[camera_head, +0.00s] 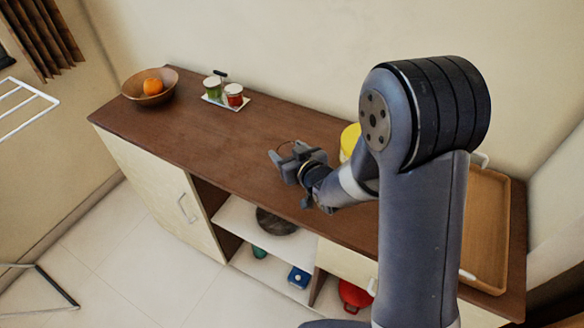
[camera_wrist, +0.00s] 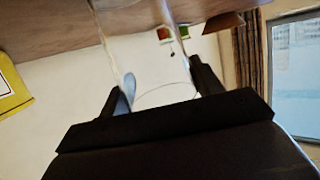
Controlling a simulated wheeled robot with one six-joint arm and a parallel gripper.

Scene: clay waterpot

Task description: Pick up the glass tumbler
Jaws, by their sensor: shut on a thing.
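The glass tumbler (camera_wrist: 148,45) is clear and hard to make out; in the wrist view its sides and curved rim show between my two dark fingers. My gripper (camera_wrist: 165,88) is shut on it, with one finger on each side. In the head view my gripper (camera_head: 286,152) is over the middle of the brown counter, and only a faint outline of the tumbler shows between the fingers. I cannot tell whether the tumbler's base touches the counter.
A wooden bowl (camera_head: 131,93) with an orange (camera_head: 153,86) stands at the counter's far left. Beside it a small white tray (camera_head: 222,104) holds two jars. A yellow container (camera_head: 349,141) is partly behind my arm. A wooden tray (camera_head: 490,215) lies at right.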

